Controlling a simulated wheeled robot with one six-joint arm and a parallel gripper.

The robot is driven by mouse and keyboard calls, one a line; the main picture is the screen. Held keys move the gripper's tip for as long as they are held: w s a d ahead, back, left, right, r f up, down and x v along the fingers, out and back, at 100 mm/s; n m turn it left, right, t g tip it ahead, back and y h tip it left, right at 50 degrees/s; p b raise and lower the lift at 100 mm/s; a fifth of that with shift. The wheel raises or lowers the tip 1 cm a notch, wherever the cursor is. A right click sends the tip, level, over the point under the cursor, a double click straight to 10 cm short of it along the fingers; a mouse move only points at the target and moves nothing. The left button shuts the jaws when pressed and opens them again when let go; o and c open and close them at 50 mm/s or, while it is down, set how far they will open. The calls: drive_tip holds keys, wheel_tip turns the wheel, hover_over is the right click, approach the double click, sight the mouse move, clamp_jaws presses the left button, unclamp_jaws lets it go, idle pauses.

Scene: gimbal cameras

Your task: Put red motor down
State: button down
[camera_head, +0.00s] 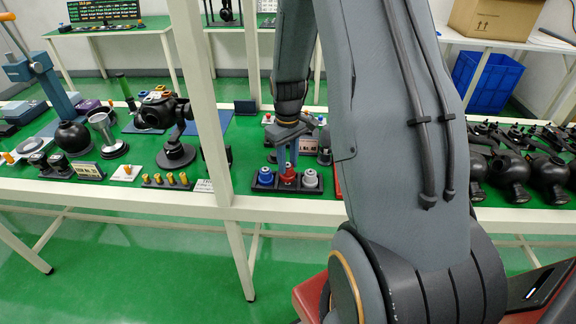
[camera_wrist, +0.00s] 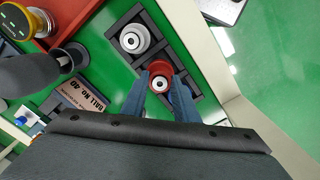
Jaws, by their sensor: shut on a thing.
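The red motor (camera_wrist: 160,82) is between the two blue fingers of my gripper (camera_wrist: 157,90) in the wrist view. It is in or just above the middle slot of a dark tray (camera_wrist: 172,29); I cannot tell whether it touches the bottom. In the head view the red motor (camera_head: 288,175) shows below the fingers of my gripper (camera_head: 287,165), at the tray's middle. A silver-grey motor (camera_wrist: 134,38) sits in one end slot. A blue motor (camera_wrist: 180,95) is in the other end slot, partly hidden by a finger.
A "BALL No. 40" sign (camera_wrist: 84,98) and a red tray (camera_wrist: 66,22) lie near the dark tray. The table's white edge (camera_head: 265,208) runs close in front. Several dark parts (camera_head: 512,175) crowd the right table; a camera-like device (camera_head: 165,112) stands left.

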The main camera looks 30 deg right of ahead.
sight(288, 165)
drive_tip(key=shift+f, duration=1)
drive_tip(key=shift+f, duration=0.15)
drive_tip(key=c, duration=1.4)
unclamp_jaws()
wheel_tip(288, 165, up, 11)
drive_tip(key=b, duration=0.3)
drive_tip(key=s+a, duration=0.5)
drive_tip(key=s+a+r+m, duration=0.1)
drive_tip(key=s+a, duration=0.4)
drive_tip(key=s+a+m+t, duration=0.1)
drive_tip(key=s+a, duration=0.4)
drive_tip(key=shift+s+r, duration=0.1)
drive_tip(key=shift+r, duration=0.05)
